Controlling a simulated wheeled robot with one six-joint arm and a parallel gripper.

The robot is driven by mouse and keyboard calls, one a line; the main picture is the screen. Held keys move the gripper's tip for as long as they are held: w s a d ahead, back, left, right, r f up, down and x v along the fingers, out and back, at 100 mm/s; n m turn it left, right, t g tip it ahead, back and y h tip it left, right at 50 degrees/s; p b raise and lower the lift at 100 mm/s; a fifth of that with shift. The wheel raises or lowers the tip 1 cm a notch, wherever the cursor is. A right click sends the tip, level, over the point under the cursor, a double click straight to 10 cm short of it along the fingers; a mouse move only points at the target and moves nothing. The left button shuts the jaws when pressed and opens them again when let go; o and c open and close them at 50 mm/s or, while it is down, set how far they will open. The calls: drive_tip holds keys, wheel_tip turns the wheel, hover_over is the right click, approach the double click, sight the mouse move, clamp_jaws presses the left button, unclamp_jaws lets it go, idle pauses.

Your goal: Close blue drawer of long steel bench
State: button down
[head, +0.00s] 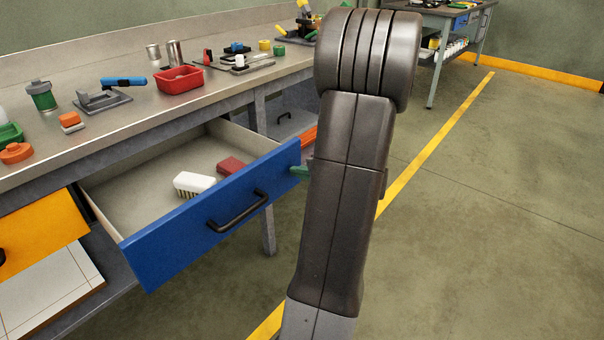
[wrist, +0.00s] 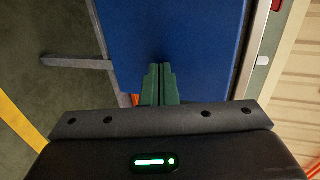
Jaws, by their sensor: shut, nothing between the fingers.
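The blue drawer (head: 190,238) of the long steel bench (head: 130,125) stands pulled well out, with a dark bar handle (head: 238,210) on its front. Inside it lie a white brush-like block (head: 193,184) and a dark red block (head: 231,166). My gripper's green fingers (head: 300,172) show at the right end of the drawer front, mostly hidden behind my arm. In the wrist view my gripper (wrist: 160,68) is shut and empty, its fingertips over the blue front (wrist: 185,30) near one end. I cannot tell whether they touch it.
An orange-yellow drawer front (head: 40,230) is at the lower left, beside the blue one. Open floor (head: 490,200) with a yellow line lies to the right. Another bench (head: 455,20) stands far back.

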drive_tip(key=b, duration=0.4)
hover_over(233, 154)
drive_tip(key=shift+s+d, duration=0.25)
drive_tip(key=shift+d, duration=0.05)
drive_tip(key=shift+w+a, duration=0.3)
drive_tip(key=shift+a, duration=0.05)
drive_tip(key=shift+w+r, duration=0.1)
drive_tip(key=shift+r, duration=0.05)
drive_tip(key=shift+a+r, duration=0.1)
